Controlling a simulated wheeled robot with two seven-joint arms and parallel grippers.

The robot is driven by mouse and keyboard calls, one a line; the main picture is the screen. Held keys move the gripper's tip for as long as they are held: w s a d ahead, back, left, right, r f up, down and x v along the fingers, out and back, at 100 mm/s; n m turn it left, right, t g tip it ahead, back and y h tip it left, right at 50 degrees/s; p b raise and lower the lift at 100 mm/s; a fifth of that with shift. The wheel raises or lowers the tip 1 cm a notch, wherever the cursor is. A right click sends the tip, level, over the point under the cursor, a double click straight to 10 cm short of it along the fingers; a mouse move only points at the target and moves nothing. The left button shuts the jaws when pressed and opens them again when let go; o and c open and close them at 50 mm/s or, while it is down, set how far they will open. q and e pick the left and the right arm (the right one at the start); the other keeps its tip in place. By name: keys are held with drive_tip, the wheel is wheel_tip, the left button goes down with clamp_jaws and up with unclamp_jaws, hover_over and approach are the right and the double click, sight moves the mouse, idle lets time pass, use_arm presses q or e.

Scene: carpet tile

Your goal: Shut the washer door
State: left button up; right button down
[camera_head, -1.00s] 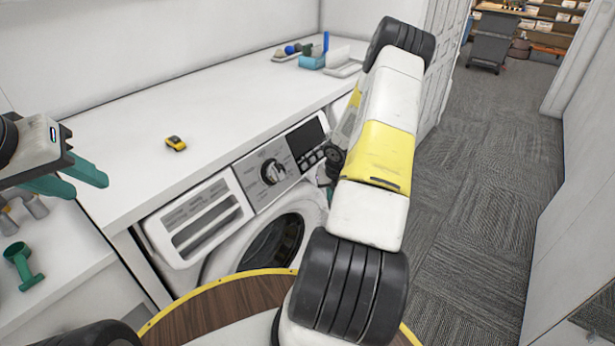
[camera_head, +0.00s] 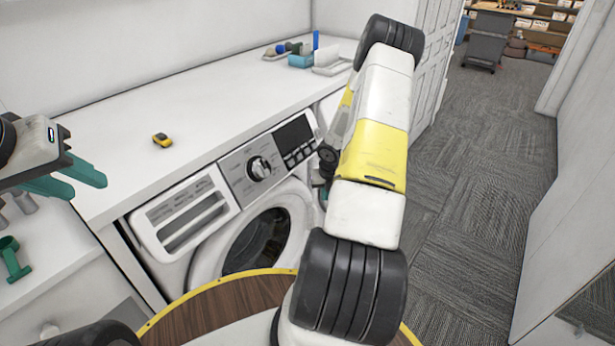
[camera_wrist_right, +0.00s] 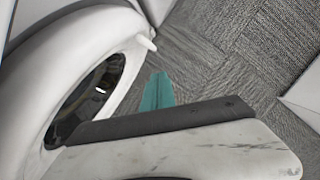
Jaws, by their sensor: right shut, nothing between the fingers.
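The white washer (camera_head: 215,203) stands under the counter, with a dial and a dark display on its panel. Its round door (camera_head: 202,268) has dark glass and a pale rim. The door also fills the left of the right wrist view (camera_wrist_right: 105,28), with a small white tab on its edge. I cannot tell whether a gap remains behind it. My right gripper (camera_wrist_right: 158,92) has its teal fingers together and empty, apart from the door and to its right. In the head view my right arm mostly hides it. My left gripper (camera_head: 78,180) is open and empty above the left counter.
The white counter (camera_head: 215,110) holds a small yellow tape measure (camera_head: 162,140) and a blue holder (camera_head: 300,61) at the back. A green object (camera_head: 12,258) lies at lower left. Carpeted floor (camera_head: 470,170) is free to the right, bounded by a white wall.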

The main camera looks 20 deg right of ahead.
drive_tip(key=s+a+r+m, duration=0.1)
drive_tip(key=a+r+m, duration=0.15)
drive_tip(key=r, duration=0.55)
drive_tip(key=s+a+r+m+h, duration=0.1)
drive_tip(key=s+r+m, duration=0.15)
drive_tip(key=r, duration=0.55)
drive_tip(key=s+a+r+m, duration=0.1)
drive_tip(key=r+m, duration=0.2)
drive_tip(key=r, duration=0.5)
drive_tip(key=s+a+r+m+t+y, duration=0.3)
drive_tip(key=s+a+r+m+y, duration=0.1)
drive_tip(key=s+a+r+m, duration=1.5)
drive_tip(key=s+a+m, duration=0.1)
drive_tip(key=a+m, duration=0.1)
drive_tip(key=m, duration=0.3)
drive_tip(key=shift+s+r+t, duration=0.15)
drive_tip(key=shift+r+t, duration=0.15)
drive_tip(key=shift+r, duration=0.1)
